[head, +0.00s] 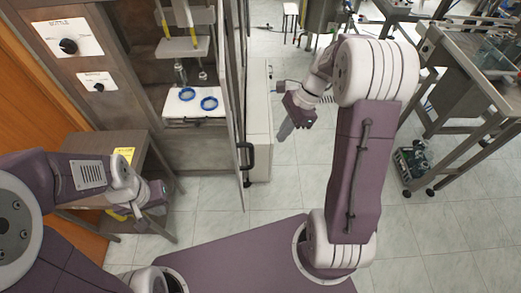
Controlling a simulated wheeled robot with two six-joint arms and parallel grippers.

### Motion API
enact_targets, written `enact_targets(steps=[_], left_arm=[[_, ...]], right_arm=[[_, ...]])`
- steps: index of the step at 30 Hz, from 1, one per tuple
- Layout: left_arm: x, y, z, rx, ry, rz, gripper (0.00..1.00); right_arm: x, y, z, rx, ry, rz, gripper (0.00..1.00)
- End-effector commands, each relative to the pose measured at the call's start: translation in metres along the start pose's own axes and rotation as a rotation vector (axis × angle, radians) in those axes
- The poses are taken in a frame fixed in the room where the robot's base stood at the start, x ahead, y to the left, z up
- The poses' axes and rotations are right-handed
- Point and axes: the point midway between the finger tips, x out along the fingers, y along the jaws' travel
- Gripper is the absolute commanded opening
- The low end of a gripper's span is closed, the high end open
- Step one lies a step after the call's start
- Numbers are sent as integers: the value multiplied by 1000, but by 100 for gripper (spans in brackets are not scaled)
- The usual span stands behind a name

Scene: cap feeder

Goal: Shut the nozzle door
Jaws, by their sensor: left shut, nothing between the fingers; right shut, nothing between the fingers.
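The nozzle door (233,110) stands open, seen nearly edge-on, swung out from the machine cabinet toward me. A black handle (250,157) is on its right-hand side. Inside the open cabinet are nozzles and a white plate (188,113) with two blue rings. My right gripper (284,133) is shut and empty, to the right of the door and apart from it, pointing down. My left gripper (140,217) is shut and empty at the lower left, beside a small table; its fingertips are hard to make out.
Control panels with black knobs (68,46) are on the cabinet front at left. A small metal table (150,160) stands below them. A pale cabinet (259,118) is behind the door. A metal workbench (463,75) stands at right. The tiled floor (285,185) right of the door is clear.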

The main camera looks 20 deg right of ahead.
Motion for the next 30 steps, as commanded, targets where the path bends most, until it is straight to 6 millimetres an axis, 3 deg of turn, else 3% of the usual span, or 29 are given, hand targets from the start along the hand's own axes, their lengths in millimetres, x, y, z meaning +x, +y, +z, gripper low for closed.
enact_targets(steps=[11,18,30], left_arm=[[-4,0,-1,0,0,0,0],[-16,0,-2,0,1,0,0],[-16,0,-2,0,0,0,0]], right_arm=[[82,2,1,0,-1,6,0],[92,1,32,-4,1,3,0],[95,1,38,-2,1,1,0]])
